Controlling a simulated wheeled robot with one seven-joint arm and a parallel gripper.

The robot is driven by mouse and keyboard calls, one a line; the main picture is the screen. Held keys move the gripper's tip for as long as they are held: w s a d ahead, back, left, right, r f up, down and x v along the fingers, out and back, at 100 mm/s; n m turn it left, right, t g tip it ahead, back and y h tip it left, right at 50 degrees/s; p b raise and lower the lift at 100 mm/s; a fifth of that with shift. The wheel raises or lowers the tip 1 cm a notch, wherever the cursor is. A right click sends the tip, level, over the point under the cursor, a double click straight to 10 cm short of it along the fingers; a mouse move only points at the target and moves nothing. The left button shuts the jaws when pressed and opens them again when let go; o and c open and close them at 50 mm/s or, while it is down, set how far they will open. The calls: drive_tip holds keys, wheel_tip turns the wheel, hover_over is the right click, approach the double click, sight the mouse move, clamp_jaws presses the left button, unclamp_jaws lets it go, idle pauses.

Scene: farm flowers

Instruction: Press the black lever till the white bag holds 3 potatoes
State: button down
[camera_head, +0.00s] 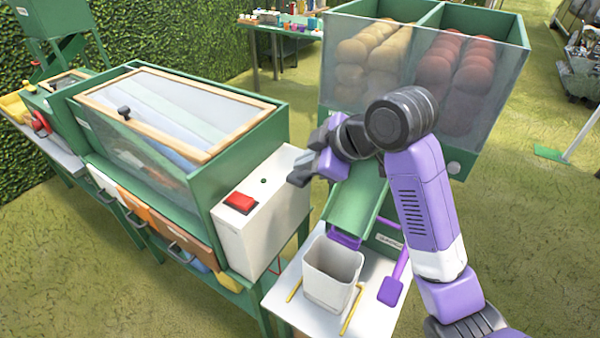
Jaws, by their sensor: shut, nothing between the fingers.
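The white bag (331,278) stands open and upright on a white board below a green chute (355,205). I see no potatoes in the part of its inside that shows. A purple lever (391,289) with a flat paddle end sticks out to the right of the bag. I see no black lever. Pale brown potatoes (372,55) fill the left bay of the clear-fronted hopper and reddish ones (455,65) the right bay. My gripper (296,179) is shut and empty, above and left of the chute, apart from the bag and lever. My arm hides part of the hopper and chute.
A white box with a red button (240,202) stands close to the left of my gripper, on the end of a green machine with a glazed lid (165,105). Yellow rails (352,310) flank the bag. Open grass lies at the right.

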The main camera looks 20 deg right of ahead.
sight(304, 176)
drive_tip(key=shift+s+a+f+b, duration=0.1)
drive_tip(key=shift+f+b, duration=0.5)
drive_tip(key=shift+f, duration=0.45)
drive_tip(key=shift+s+a+f+b, duration=0.1)
drive_tip(key=shift+f+b, duration=0.45)
drive_tip(key=shift+f, duration=0.45)
idle(1.8)
drive_tip(key=shift+r, duration=0.15)
idle(0.4)
drive_tip(key=shift+w+d+r+p, duration=0.1)
drive_tip(key=shift+d+r+p, duration=0.05)
drive_tip(key=shift+r+p, duration=1)
drive_tip(key=shift+w+d+r+p, duration=0.1)
drive_tip(key=shift+r+p, duration=0.9)
drive_tip(key=shift+r, duration=0.2)
drive_tip(key=shift+w+d+r+p, duration=0.1)
drive_tip(key=shift+r+p, duration=1)
drive_tip(key=shift+r, duration=0.15)
drive_tip(key=shift+w+d+r+p, duration=0.1)
drive_tip(key=shift+r+p, duration=0.95)
drive_tip(key=shift+r, duration=0.15)
